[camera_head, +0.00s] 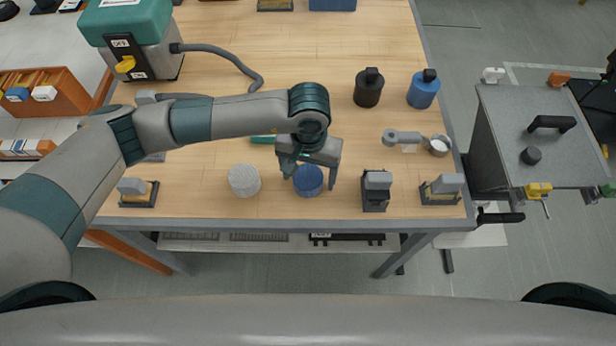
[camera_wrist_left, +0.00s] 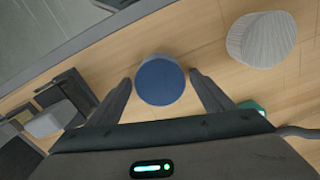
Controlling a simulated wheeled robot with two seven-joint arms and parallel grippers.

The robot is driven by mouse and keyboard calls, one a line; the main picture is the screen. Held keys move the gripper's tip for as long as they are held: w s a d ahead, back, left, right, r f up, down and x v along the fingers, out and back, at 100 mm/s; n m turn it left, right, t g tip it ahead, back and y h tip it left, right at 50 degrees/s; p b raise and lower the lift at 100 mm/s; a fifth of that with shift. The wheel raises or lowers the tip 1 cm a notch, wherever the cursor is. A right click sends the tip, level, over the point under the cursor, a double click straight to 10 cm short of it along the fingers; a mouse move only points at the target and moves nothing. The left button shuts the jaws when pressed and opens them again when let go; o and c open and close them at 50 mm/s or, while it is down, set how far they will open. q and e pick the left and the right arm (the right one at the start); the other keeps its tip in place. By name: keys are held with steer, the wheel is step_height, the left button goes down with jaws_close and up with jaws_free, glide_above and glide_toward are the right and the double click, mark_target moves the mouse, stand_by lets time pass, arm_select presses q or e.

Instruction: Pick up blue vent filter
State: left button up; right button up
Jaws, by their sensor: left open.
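The blue vent filter (camera_head: 308,181) is a short round blue disc standing on the wooden table near its front edge. In the left wrist view it also shows (camera_wrist_left: 160,81), lying between the two fingers. My left gripper (camera_head: 309,172) is open, with its fingers reaching down on either side of the filter. In the left wrist view the gripper (camera_wrist_left: 161,96) shows gaps between both fingers and the filter. My right gripper is not in view.
A pale grey ribbed cylinder (camera_head: 244,180) stands just left of the filter, also seen in the wrist view (camera_wrist_left: 261,39). A dark fixture with a grey top (camera_head: 376,191) stands to the right. Black (camera_head: 368,90) and blue (camera_head: 423,91) bottles stand farther back.

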mark_target(309, 174)
arm_select(q)
steer(key=c, duration=1.1)
steer(key=shift+r, duration=0.15)
steer(key=shift+r, duration=0.25)
step_height(309, 174, up, 8)
steer(key=b, duration=0.4)
steer(key=shift+r, duration=0.6)
